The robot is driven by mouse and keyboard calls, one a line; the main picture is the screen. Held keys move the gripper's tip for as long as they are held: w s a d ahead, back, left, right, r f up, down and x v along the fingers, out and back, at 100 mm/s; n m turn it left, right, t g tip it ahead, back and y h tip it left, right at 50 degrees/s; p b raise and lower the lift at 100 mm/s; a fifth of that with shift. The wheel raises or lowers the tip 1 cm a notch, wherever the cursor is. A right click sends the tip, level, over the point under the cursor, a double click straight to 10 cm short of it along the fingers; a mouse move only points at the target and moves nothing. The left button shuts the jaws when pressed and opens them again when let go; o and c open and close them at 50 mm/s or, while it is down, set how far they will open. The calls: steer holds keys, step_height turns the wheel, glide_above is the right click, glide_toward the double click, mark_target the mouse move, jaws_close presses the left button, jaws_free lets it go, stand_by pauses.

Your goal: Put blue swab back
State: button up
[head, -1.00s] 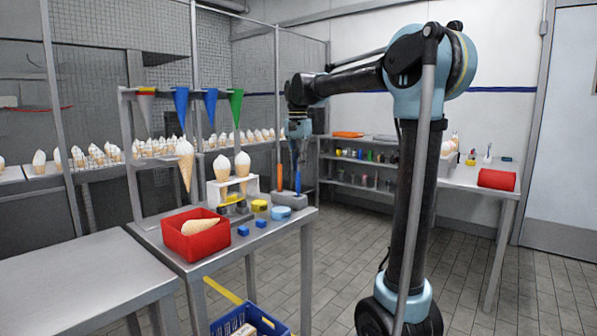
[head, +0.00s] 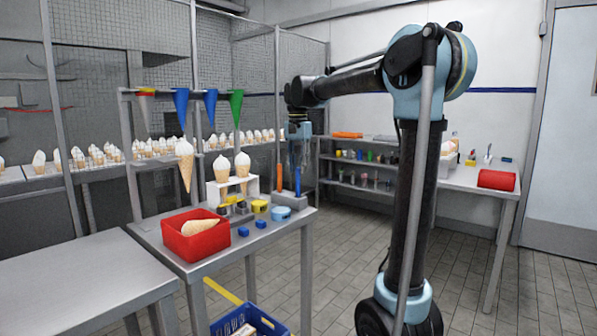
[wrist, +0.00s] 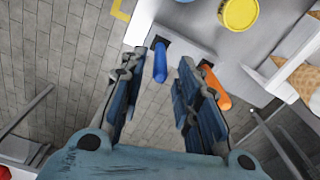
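The blue swab (head: 298,180) stands upright in a grey holder (head: 283,203) at the back right corner of the metal table. An orange swab (head: 279,178) stands in the same holder, just left of it. My gripper (head: 299,163) hangs pointing down above the blue swab, empty. In the wrist view, my gripper (wrist: 160,68) is open, with the blue swab (wrist: 160,62) showing in the gap between its fingers and the orange swab (wrist: 222,96) partly behind the right finger. The fingers appear clear of the blue swab.
A red bin (head: 190,245) holding a cone sits at the table's front. Blue blocks (head: 243,231), a yellow tub (head: 260,206) and a light-blue tub (head: 281,213) stand nearby. A white stand (head: 222,194) holds cones. Open floor lies right of the table.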

step_height(320, 180, up, 11)
steer(key=s+d+f+n+t, duration=0.1)
steer(key=s+d+f+n, duration=0.2)
steer(key=s+d+f, duration=1.15)
steer(key=s+d+f+n, duration=0.1)
steer(key=s+d+f, duration=0.2)
steer(key=s+f, duration=0.5)
steer(key=s+d+f+n+t, duration=0.1)
steer(key=s+d+f, duration=0.3)
steer(key=s+f, duration=0.5)
step_height(320, 180, down, 8)
steer(key=shift+s+r, duration=0.1)
steer(key=shift+s, duration=0.05)
